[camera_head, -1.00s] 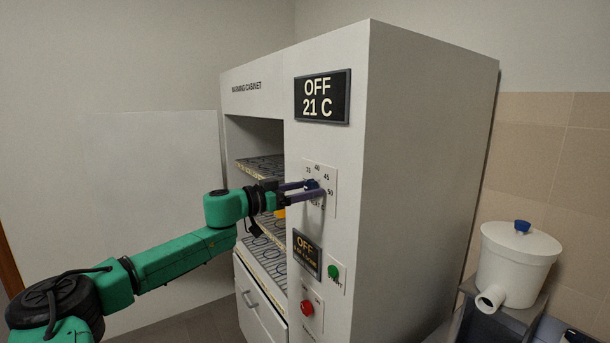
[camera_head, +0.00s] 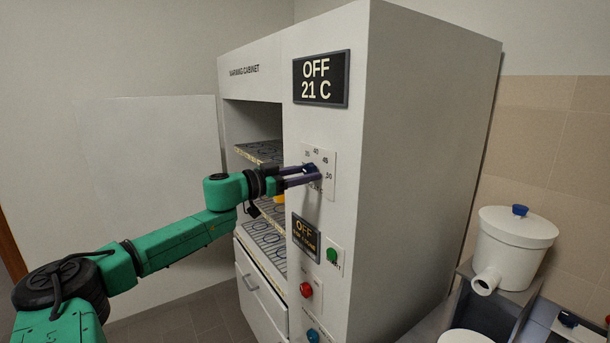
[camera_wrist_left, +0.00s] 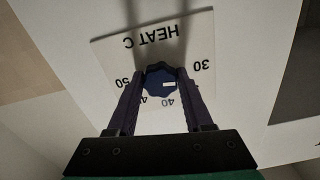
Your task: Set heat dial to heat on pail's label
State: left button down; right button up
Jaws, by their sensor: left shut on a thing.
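The heat dial (camera_wrist_left: 160,76) is a dark blue knob with a small white mark, in the middle of the left wrist view. It sits on a white plate (camera_wrist_left: 115,52) reading HEAT C, upside down there, with 30, 40 and 50 legible. The mark is on the side of the knob towards 40. My left gripper (camera_wrist_left: 161,80) is shut on the dial, one finger on each side. In the head view the same gripper (camera_head: 314,175) reaches the dial plate (camera_head: 329,182) on the cabinet front. No pail label is legible. My right gripper is out of view.
The warming cabinet (camera_head: 425,150) has a display (camera_head: 321,78) reading OFF 21 C. Below the dial are another OFF display (camera_head: 306,238), a green button (camera_head: 333,255) and a red knob (camera_head: 306,290). A white lidded vessel (camera_head: 510,250) with a spout stands at right.

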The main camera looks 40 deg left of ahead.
pick_arm(q)
jog(key=m, duration=0.6)
jog(key=shift+b, duration=0.3)
jog(key=m, duration=0.6)
jog(key=shift+b, duration=0.3)
jog(key=m, duration=0.7)
jog(key=shift+b, duration=0.4)
jog(key=m+b, duration=0.1)
jog(key=m, duration=0.5)
jog(key=shift+c, duration=1.5)
grip_release()
jog(key=shift+r, duration=0.1)
